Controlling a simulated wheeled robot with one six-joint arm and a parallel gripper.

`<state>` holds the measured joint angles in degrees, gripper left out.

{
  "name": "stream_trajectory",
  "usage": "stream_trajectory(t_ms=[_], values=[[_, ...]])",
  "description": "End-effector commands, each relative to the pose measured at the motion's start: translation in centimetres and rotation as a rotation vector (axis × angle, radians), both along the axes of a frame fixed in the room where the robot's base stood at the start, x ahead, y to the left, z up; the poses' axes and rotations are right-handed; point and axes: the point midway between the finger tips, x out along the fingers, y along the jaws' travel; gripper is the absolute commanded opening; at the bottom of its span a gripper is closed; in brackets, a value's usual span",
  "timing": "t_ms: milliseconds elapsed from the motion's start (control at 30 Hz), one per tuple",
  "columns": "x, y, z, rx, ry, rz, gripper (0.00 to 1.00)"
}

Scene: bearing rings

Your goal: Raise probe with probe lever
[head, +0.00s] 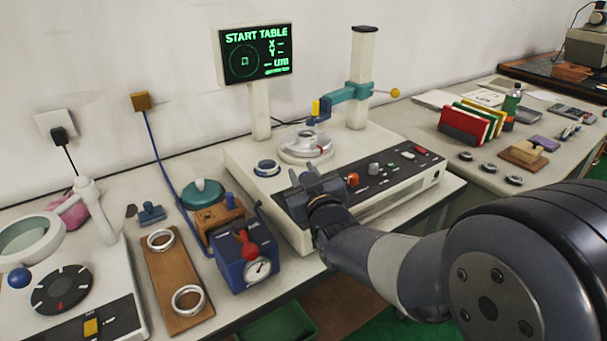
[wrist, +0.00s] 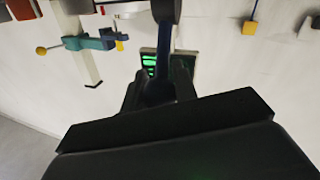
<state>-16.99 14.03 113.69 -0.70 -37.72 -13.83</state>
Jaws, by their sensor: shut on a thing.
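My gripper (head: 314,187) is at the left front of the measuring machine, above its dark control panel. In the wrist view my gripper (wrist: 160,88) is shut on a dark blue bar (wrist: 164,48), which I take for the probe lever. Its grasped end is hidden between the fingers. The probe (head: 316,109), with a yellow part and a blue body, hangs from a teal arm (head: 348,92) on the white column. It is over the round turntable (head: 306,146), which bears a metal ring. I cannot tell whether the probe touches the ring.
The screen (head: 255,53) reads START TABLE. An orange knob (head: 352,179) sits on the panel beside my gripper. A blue gauge box (head: 245,255) and a wooden board (head: 172,280) with two rings stand to the left. Folders (head: 475,121) and loose rings lie on the right bench.

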Motion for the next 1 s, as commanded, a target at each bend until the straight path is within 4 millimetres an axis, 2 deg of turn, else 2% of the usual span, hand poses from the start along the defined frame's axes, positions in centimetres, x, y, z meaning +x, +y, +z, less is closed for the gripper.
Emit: stream_trajectory(t_ms=[33, 267, 667, 1000], values=[[0.0, 0.0, 0.0, 0.000, 0.000, 0.000, 0.19], [0.0, 0.0, 0.0, 0.000, 0.000, 0.000, 0.00], [0.1, 0.1, 0.2, -0.010, 0.016, 0.000, 0.00], [1.1, 0.7, 0.9, -0.097, 0.146, 0.001, 0.00]])
